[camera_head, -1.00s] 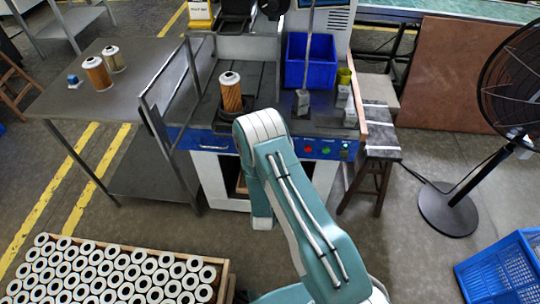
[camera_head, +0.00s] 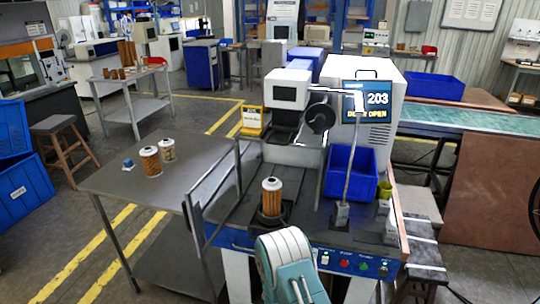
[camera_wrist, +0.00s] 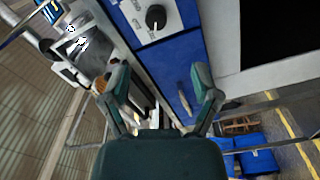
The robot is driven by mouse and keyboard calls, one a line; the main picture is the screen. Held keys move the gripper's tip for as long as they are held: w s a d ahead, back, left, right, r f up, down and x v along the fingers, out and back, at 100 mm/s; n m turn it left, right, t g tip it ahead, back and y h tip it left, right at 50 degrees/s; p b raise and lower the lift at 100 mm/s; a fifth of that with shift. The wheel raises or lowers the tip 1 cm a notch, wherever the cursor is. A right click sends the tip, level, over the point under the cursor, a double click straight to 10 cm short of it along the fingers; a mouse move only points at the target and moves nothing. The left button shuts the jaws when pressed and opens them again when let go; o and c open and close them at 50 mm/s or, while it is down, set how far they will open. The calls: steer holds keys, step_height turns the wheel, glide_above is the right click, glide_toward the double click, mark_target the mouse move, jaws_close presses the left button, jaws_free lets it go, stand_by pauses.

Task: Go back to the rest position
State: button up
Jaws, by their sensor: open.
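My gripper (camera_wrist: 160,82) is open in the wrist view, with its two fingers apart and nothing between them. In the head view only my arm (camera_head: 288,262) shows at the bottom, in front of the machine, and the gripper is hidden. An orange filter cartridge (camera_head: 272,197) stands upright on a dark round seat on the machine bed. The wrist view faces the machine's blue and white front panel (camera_wrist: 175,55) at a slant. A small orange patch by the left finger is too small to name surely.
A grey metal table (camera_head: 135,190) left of the machine holds an orange cartridge (camera_head: 150,161), a paler cartridge (camera_head: 168,149) and a small blue item (camera_head: 128,163). A blue bin (camera_head: 350,172) and a jointed post (camera_head: 342,212) stand on the machine.

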step_height(320, 180, up, 24)
steer(key=w+a+m+g+y, duration=0.2)
steer(key=w+m+g+y, duration=0.1)
steer(key=m+g+y, duration=0.3)
steer(key=s+d+r+m+g, duration=0.1)
steer(key=s+r, duration=0.3)
steer(key=s, duration=0.5)
steer(key=s+d+r+m+g, duration=0.2)
steer(key=s+d+r+g, duration=0.1)
steer(key=s, duration=0.7)
steer(key=s+d+r+m+g, duration=0.1)
steer(key=s+d+r, duration=0.1)
steer(key=s+r, duration=0.3)
steer(key=s, duration=0.4)
steer(key=shift+s+r+m+g+h, duration=0.2)
steer(key=shift+r+m+g+h, duration=0.1)
steer(key=shift+r+g, duration=0.1)
